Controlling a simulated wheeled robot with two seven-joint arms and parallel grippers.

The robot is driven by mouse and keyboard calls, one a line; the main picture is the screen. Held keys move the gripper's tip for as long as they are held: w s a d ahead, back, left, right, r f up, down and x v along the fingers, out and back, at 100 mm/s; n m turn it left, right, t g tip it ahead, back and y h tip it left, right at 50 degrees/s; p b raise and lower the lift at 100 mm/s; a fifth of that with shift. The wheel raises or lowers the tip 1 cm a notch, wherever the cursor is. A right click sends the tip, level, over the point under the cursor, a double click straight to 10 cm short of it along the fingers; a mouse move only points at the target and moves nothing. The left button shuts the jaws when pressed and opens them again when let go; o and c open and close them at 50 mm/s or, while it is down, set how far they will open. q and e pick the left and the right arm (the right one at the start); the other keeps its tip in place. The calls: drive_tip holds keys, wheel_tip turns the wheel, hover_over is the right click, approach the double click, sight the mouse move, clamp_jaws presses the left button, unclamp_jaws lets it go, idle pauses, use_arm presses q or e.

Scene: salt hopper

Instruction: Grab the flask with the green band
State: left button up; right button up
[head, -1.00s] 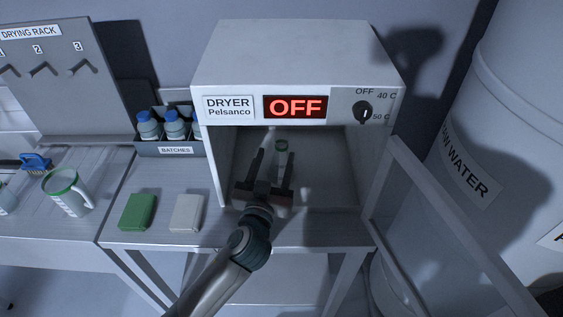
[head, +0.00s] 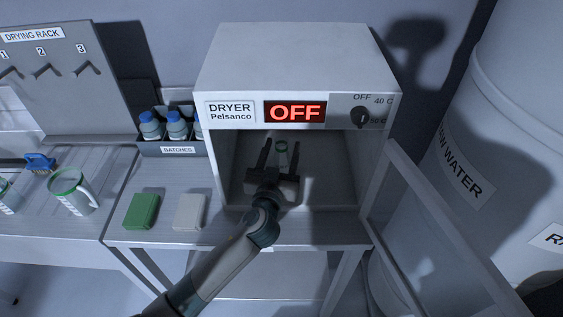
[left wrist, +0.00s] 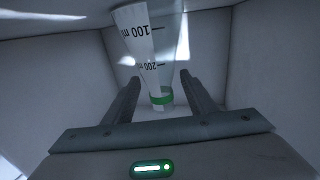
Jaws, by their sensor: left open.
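The flask with the green band (head: 281,148) stands inside the dryer, toward the back. In the left wrist view the clear flask (left wrist: 150,62) has volume marks and a green band near its narrow end, and that end lies between the finger lines. My left gripper (head: 280,149) is inside the dryer with its fingers open, one on each side of the flask. I cannot tell whether either finger touches it. The flask's lower part is partly hidden by my gripper in the head view. My right gripper does not show.
The dryer (head: 290,62) reads OFF, and its glass door (head: 440,235) hangs open at the right. Its side walls are close around my gripper. A green block (head: 142,211) and a white block (head: 189,211) lie on the table at left. A bottle bin (head: 178,149) stands behind them.

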use_arm(q)
clamp_jaws()
drive_tip(key=shift+r, duration=0.15)
wheel_tip(320, 180, up, 10)
drive_tip(key=shift+f+b, duration=0.1)
drive_tip(key=shift+b, duration=0.8)
